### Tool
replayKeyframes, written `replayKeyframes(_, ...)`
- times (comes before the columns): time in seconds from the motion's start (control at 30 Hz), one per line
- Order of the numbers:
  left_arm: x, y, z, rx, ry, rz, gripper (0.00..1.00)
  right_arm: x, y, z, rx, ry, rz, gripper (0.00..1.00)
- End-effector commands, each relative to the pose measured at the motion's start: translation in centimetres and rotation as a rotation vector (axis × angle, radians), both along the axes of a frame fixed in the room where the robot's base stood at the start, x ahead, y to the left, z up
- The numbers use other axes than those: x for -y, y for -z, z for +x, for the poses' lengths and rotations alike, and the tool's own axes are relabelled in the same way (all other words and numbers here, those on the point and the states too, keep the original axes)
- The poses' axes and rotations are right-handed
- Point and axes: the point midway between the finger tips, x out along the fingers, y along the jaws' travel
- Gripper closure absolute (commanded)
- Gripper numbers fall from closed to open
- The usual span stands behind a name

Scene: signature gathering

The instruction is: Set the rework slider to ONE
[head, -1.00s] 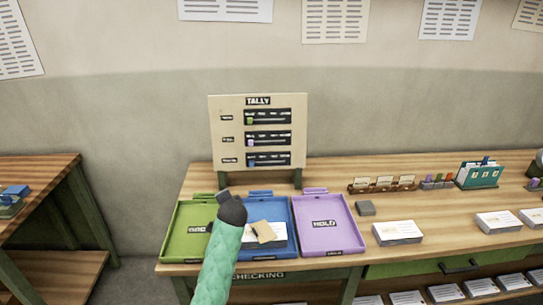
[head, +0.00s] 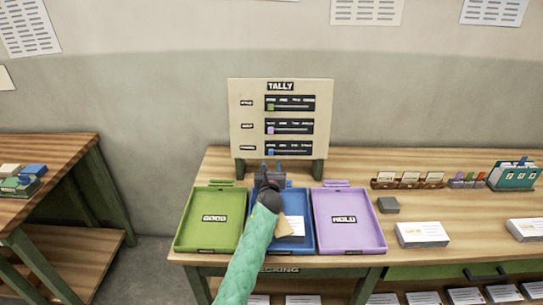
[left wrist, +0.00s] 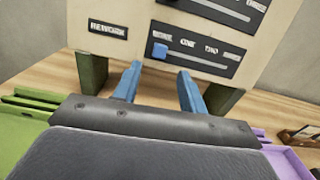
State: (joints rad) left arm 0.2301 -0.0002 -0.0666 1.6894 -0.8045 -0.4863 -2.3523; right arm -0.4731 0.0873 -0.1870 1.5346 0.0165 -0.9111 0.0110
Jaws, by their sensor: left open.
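The tally board (head: 240,120) stands upright at the back of the checking table and has three slider rows. The rework slider is the bottom row, with a blue knob (head: 271,152) at its left end. In the left wrist view that blue knob (left wrist: 160,51) sits under NONE, left of the ONE mark (left wrist: 187,43). My left gripper (head: 272,167) is in front of the board, just below the bottom row. Its two blue fingers (left wrist: 157,82) are apart with nothing between them, below the knob and not visibly touching it. My right gripper is out of view.
A green GOOD tray (head: 191,231), a blue tray (head: 301,246) holding papers and a purple HOLD tray (head: 376,236) lie in front of the board. My left arm crosses above the blue tray. A grey block (head: 389,205) and card stacks are to the right.

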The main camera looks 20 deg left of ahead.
Motion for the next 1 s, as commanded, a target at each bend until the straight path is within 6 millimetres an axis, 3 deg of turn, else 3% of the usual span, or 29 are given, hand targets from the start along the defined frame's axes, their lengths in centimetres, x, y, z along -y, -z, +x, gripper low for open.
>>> replayKeyframes(0.17, -0.2, -0.1, 0.6, -0.012, -0.002, 0.033, 0.58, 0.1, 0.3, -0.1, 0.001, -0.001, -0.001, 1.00)
replayKeyframes(0.6, -1.8, -0.1, 6.2, -0.011, -0.002, 0.029, 0.58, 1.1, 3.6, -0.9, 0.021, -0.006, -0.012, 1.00)
replayKeyframes(1.0, -2.2, 0.0, 7.5, -0.010, -0.001, 0.029, 0.58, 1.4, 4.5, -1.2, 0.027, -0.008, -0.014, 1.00)
